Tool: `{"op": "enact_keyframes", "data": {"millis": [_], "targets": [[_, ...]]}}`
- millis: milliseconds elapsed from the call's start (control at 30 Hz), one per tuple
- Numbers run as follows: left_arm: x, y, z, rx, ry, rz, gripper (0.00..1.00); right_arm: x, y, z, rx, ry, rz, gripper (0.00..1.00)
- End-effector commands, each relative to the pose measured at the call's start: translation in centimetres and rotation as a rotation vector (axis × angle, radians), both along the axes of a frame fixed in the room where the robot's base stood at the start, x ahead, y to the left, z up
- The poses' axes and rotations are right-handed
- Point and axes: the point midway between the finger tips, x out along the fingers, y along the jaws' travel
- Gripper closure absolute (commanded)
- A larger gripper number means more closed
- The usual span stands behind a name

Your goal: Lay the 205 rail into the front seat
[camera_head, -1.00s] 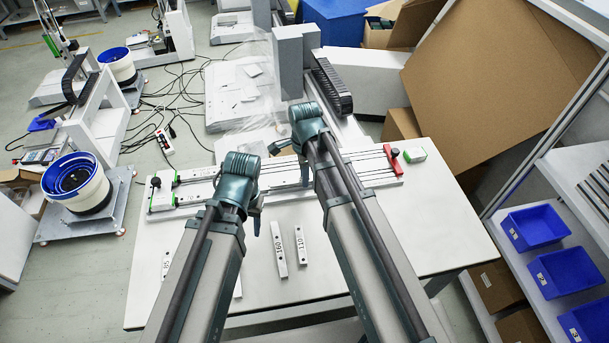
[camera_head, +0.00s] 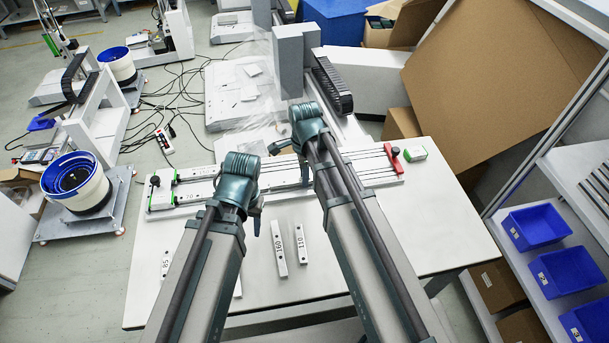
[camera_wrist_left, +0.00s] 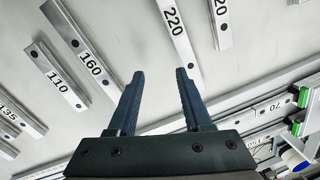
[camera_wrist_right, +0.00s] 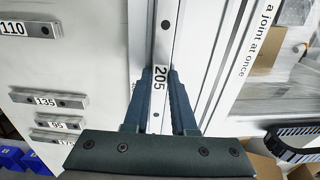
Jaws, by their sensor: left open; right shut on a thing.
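My right gripper (camera_wrist_right: 158,70) is shut on the 205 rail (camera_wrist_right: 165,35), a pale metal bar with dark holes, lengthwise between the fingers in the right wrist view. In the head view this gripper (camera_head: 305,178) is over the long rail fixture (camera_head: 372,178), and my arm mostly hides the held rail. Whether the rail touches the fixture I cannot tell. In the fixture, pieces marked 150 and 70 show at the left end. My left gripper (camera_wrist_left: 160,73) is open and empty above the table, its fingertips near the 220 rail (camera_wrist_left: 178,32).
A 135 rail (camera_wrist_right: 48,99) shows in the right wrist view. A red clamp (camera_head: 391,158) stands at the fixture's right end. Blue bins (camera_head: 535,227) are right.

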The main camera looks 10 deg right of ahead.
Motion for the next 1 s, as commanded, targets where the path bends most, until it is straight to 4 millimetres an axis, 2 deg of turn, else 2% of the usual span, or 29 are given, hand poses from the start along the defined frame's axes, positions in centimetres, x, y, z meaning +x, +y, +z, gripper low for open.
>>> {"op": "enact_keyframes", "data": {"millis": [200, 233, 400, 767, 1000], "targets": [[0.0, 0.0, -0.5, 0.0, 0.0, 0.0, 0.5, 0.0, 0.0, -0.5, 0.0, 0.0, 0.0, 1.0], [0.0, 0.0, -0.4, 0.0, 0.0, 0.0, 0.5, 0.0, 0.0, -0.4, 0.0, 0.0, 0.0, 0.7], [0.0, 0.0, -0.4, 0.0, 0.0, 0.0, 0.5, 0.0, 0.0, -0.4, 0.0, 0.0, 0.0, 0.4], [0.0, 0.0, -0.2, 0.0, 0.0, 0.0, 0.5, 0.0, 0.0, -0.2, 0.0, 0.0, 0.0, 0.4], [0.0, 0.0, 1.3, 0.0, 0.0, 0.0, 0.5, 0.0, 0.0, 1.3, 0.0, 0.0, 0.0, 0.4]]}}
